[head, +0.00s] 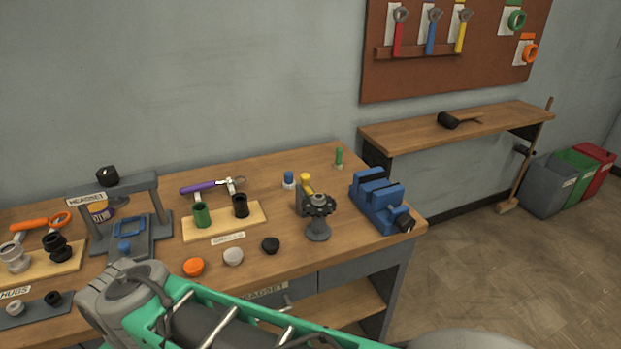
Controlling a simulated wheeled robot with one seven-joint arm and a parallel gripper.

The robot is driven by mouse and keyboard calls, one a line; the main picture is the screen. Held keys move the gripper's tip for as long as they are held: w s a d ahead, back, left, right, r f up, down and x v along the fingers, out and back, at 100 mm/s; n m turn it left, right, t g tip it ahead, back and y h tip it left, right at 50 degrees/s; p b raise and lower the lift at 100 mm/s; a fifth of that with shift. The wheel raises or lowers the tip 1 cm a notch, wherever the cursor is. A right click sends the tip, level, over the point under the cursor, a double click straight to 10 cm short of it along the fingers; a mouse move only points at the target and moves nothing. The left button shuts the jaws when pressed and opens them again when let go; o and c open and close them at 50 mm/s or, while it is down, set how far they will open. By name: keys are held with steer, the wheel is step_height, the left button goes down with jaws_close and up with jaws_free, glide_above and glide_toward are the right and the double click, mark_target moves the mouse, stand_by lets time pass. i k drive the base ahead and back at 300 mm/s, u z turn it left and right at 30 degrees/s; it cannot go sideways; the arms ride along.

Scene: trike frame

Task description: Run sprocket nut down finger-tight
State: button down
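A dark toothed part like a sprocket (318,204) sits on a grey round-footed stand (317,231) near the right end of the bench. A yellow cylinder (306,183) shows just behind it. I cannot make out a nut on the sprocket; the view is too small to tell. An orange cap (193,267), a pale cap (233,257) and a black cap (270,245) lie along the bench front; I cannot tell whether one is the nut. My gripper's fingers are not in view.
A blue vise (380,203) stands at the wooden bench's (345,245) right end. Left are the grey headset stand (153,208), a board (255,217) with green and black cylinders, and hub parts (15,256). A purple-handled tool (205,187) lies behind. A wall shelf (500,120) is right.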

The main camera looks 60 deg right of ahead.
mark_target(318, 199)
steer(key=z, duration=0.8)
steer(key=k, duration=0.35)
steer(key=z, duration=1.1)
steer(key=i, duration=0.45)
steer(key=u, duration=0.1)
